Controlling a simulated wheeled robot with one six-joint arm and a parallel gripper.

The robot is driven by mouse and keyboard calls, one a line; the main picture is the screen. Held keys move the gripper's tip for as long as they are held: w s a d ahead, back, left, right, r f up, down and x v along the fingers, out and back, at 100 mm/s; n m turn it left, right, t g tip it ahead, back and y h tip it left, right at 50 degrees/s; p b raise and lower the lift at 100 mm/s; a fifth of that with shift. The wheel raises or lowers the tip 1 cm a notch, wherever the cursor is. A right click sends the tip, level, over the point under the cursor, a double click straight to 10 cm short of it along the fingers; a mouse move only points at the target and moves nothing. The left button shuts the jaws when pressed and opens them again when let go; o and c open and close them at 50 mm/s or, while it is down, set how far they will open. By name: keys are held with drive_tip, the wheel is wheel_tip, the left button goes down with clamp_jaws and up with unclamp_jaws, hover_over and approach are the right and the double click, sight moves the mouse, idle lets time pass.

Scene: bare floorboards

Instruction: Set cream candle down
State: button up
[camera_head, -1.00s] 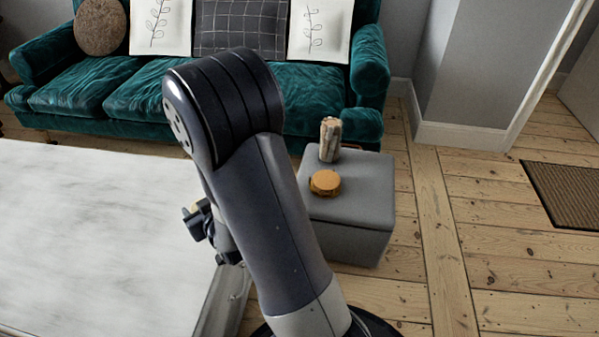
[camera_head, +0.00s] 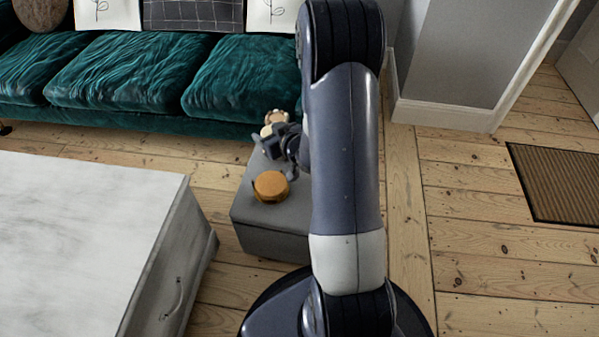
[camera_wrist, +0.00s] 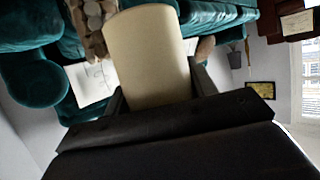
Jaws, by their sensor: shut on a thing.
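The cream candle (camera_wrist: 148,55) is a pale cylinder between the fingers of my gripper (camera_wrist: 158,90) in the wrist view. My gripper (camera_head: 272,143) is shut on it. In the head view only a small pale part of the candle (camera_head: 266,131) shows beside the gripper, over the back of the grey ottoman (camera_head: 270,232). I cannot tell whether the candle touches the ottoman top.
A round orange-brown object (camera_head: 271,186) lies on the ottoman in front of my gripper. A tan, patterned upright object (camera_head: 277,117) stands close behind the candle. A teal sofa (camera_head: 120,75) is behind, and a pale marble-topped table (camera_head: 80,230) is at left.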

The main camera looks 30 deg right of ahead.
drive_tip(key=s+d+f+n+y+p, duration=0.1)
drive_tip(key=s+d+f+y, duration=0.15)
drive_tip(key=d, duration=0.45)
drive_tip(key=s+d+f+n+y+p, duration=0.1)
drive_tip(key=s+d+f+n, duration=0.2)
drive_tip(key=d, duration=0.4)
drive_tip(key=shift+m+g, duration=0.3)
drive_tip(key=shift+m, duration=0.3)
drive_tip(key=shift+s+f+b, duration=0.1)
drive_tip(key=shift+f+b, duration=1.95)
drive_tip(key=shift+f, duration=3.5)
drive_tip(key=shift+f, duration=0.25)
drive_tip(key=o, duration=1.1)
drive_tip(key=shift+c, duration=0.2)
drive_tip(key=shift+r, duration=0.15)
